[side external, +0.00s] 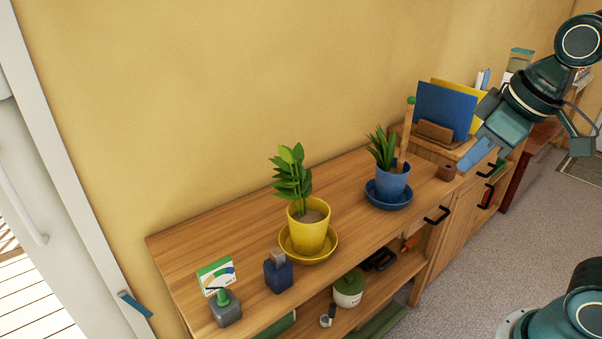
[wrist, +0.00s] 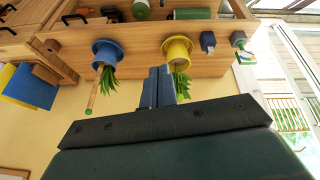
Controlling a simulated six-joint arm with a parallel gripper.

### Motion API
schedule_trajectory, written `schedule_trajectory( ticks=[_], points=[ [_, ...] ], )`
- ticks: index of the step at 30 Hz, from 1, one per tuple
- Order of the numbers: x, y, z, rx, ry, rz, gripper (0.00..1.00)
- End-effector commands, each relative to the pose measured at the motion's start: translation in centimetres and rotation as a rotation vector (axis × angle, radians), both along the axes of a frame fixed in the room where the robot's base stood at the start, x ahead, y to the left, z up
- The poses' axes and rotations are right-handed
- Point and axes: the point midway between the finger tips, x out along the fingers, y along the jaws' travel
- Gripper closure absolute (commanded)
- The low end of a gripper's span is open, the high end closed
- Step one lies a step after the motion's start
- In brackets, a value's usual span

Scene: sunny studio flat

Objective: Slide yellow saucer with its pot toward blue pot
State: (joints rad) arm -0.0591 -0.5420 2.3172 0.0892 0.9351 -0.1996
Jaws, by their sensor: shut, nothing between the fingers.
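The yellow saucer (side external: 331,247) lies on the wooden sideboard top, with the yellow pot (side external: 308,232) and its leafy plant standing upright in it. The blue pot (side external: 391,183) stands in a blue saucer (side external: 376,200) farther right, with bare wood between the two saucers. My gripper (side external: 466,163) is shut and empty, in the air to the right of the blue pot and well apart from the yellow saucer. In the upside-down wrist view, my shut fingers (wrist: 158,86) partly cover the yellow pot's plant; the yellow pot (wrist: 178,50) and blue pot (wrist: 106,53) show beyond them.
A dark blue bottle (side external: 278,272) and a grey dispenser with a green top (side external: 225,307) stand left of the yellow saucer. A file holder with a blue folder (side external: 443,110) stands at the right, by a small brown block (side external: 447,172). The wall runs behind.

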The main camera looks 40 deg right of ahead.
Motion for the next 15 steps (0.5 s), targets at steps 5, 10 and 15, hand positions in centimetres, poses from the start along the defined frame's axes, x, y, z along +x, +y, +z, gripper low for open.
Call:
schedule_trajectory(
  ticks=[5,10,15],
  points=[
    [4.0,0.4,1.1,-0.066,0.048,0.104,1.0],
    [7.8,1.0,1.5,-0.125,0.092,0.204,1.0],
    [11.6,2.0,1.4,-0.18,0.136,0.305,1.0]
  ],
)
